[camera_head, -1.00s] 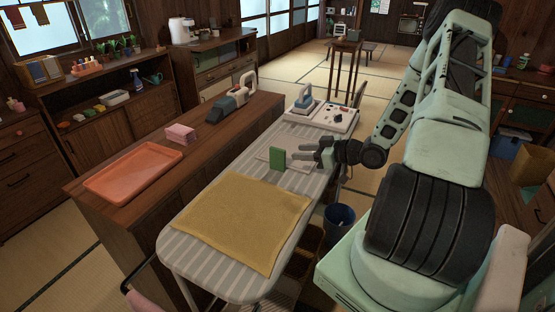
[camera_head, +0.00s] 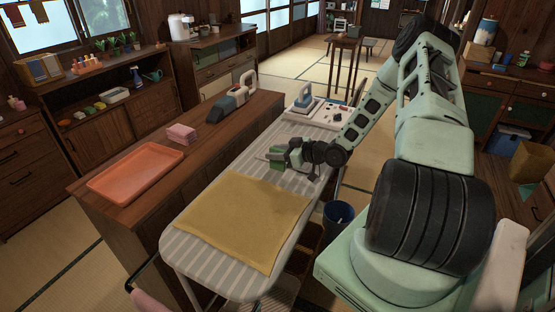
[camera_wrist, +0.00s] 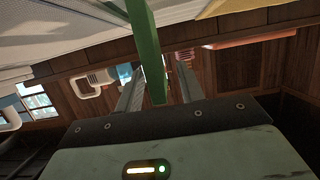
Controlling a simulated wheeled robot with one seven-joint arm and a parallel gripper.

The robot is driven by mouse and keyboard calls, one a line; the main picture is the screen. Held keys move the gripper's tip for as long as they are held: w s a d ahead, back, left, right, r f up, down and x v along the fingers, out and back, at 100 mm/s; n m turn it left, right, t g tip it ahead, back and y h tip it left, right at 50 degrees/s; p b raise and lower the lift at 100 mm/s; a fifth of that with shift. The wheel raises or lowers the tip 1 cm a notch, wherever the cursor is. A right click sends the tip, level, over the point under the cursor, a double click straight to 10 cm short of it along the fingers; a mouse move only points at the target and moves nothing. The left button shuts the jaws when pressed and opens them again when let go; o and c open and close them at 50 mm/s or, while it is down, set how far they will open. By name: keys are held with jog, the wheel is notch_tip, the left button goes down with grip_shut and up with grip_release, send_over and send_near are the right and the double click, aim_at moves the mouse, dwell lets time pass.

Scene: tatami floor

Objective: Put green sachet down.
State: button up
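The green sachet (camera_head: 276,165) is at the middle of the ironing board, partly hidden by my gripper (camera_head: 284,157) in the head view. In the wrist view, the sachet (camera_wrist: 150,45) shows as a narrow upright green strip between the two fingers of my gripper (camera_wrist: 158,80). The fingers are spread, with a clear gap between the sachet and the right finger. The left finger is close to the sachet; I cannot tell whether it touches. Whether the sachet's lower edge rests on the board is hidden.
The striped ironing board (camera_head: 228,272) carries a mustard cloth (camera_head: 243,218) in front and an iron (camera_head: 305,97) at its far end. A wooden counter beside it holds an orange tray (camera_head: 135,170), pink stack (camera_head: 181,134) and handheld appliance (camera_head: 230,100). A blue bin (camera_head: 338,214) stands below.

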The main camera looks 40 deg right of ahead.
grip_shut()
jog(key=shift+r, duration=0.15)
notch_tip(320, 180, up, 10)
jog(key=shift+f+b, duration=0.1)
jog(key=shift+b, duration=0.35)
jog(key=w+a+r+m+h+p, duration=0.1)
jog(key=w+a+h+p, duration=0.1)
jog(key=a+p, duration=0.5)
jog(key=w+a+r+m+h+p, duration=0.15)
jog(key=a+p, duration=0.25)
jog(key=a, duration=0.6)
jog(key=s+a+f+m+h+b, duration=0.1)
jog(key=s+a+f+b, duration=0.1)
jog(key=s+a+f, duration=0.2)
jog(key=s, duration=0.3)
jog(key=shift+s+f+t+b, duration=0.15)
jog(key=shift+f+t+b, duration=0.15)
jog(key=shift+f+t, duration=0.1)
